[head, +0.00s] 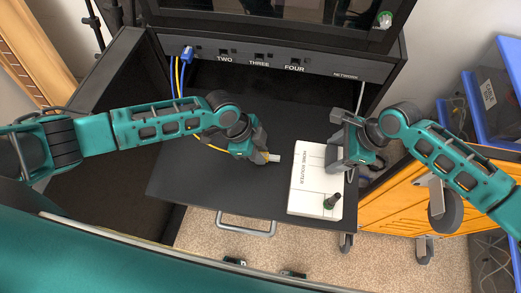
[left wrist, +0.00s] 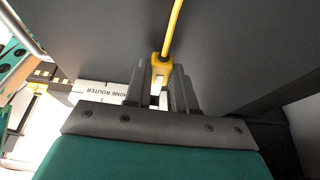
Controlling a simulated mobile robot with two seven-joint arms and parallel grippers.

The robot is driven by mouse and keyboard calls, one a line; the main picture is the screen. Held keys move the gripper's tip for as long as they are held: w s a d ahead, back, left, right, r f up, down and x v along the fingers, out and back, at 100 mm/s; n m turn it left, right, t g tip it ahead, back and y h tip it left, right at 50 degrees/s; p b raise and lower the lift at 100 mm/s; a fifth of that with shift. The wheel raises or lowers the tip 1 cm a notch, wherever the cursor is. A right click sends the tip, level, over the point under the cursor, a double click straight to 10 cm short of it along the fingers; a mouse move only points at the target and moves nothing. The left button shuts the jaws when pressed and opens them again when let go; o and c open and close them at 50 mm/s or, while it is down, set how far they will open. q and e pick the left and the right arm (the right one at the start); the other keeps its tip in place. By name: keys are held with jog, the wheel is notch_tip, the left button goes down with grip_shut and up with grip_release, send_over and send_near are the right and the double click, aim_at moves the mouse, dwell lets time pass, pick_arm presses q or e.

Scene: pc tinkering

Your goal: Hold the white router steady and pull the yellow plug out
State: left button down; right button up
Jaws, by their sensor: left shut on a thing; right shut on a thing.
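The white router (head: 315,180), marked "HOME ROUTER", lies on the black pull-out shelf. My right gripper (head: 340,160) is shut on the router's right side. My left gripper (head: 264,154) is shut on the yellow plug, whose pale tip (head: 273,158) points toward the router. A small gap of black shelf shows between the tip and the router. In the left wrist view the yellow plug (left wrist: 160,68) sits between my fingers with its cable running upward. Part of the router (left wrist: 108,92) shows beyond. Most of the plug is hidden by my left fingers in the head view.
The black shelf (head: 185,180) has free room left of the router. A panel (head: 315,68) with ports labelled TWO, THREE and FOUR stands behind, with a blue plug (head: 187,53) at its left. An orange cabinet (head: 400,215) stands at right.

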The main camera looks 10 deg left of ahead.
pick_arm(q)
jog(key=shift+s+a+r, duration=0.1)
jog(key=shift+a+r, duration=0.35)
jog(key=shift+a, duration=0.5)
jog(key=shift+a+r, duration=0.5)
jog(key=shift+a, duration=0.45)
jog(key=shift+s+a+r, duration=0.1)
jog(key=shift+a+r, duration=0.35)
jog(key=shift+a, duration=0.5)
pick_arm(e)
jog(key=shift+s, duration=0.1)
pick_arm(q)
jog(key=shift+w, duration=0.1)
pick_arm(e)
jog(key=o, duration=1.3)
jog(key=shift+c, duration=0.2)
jog(key=shift+r, duration=0.1)
jog(key=v, duration=1.2)
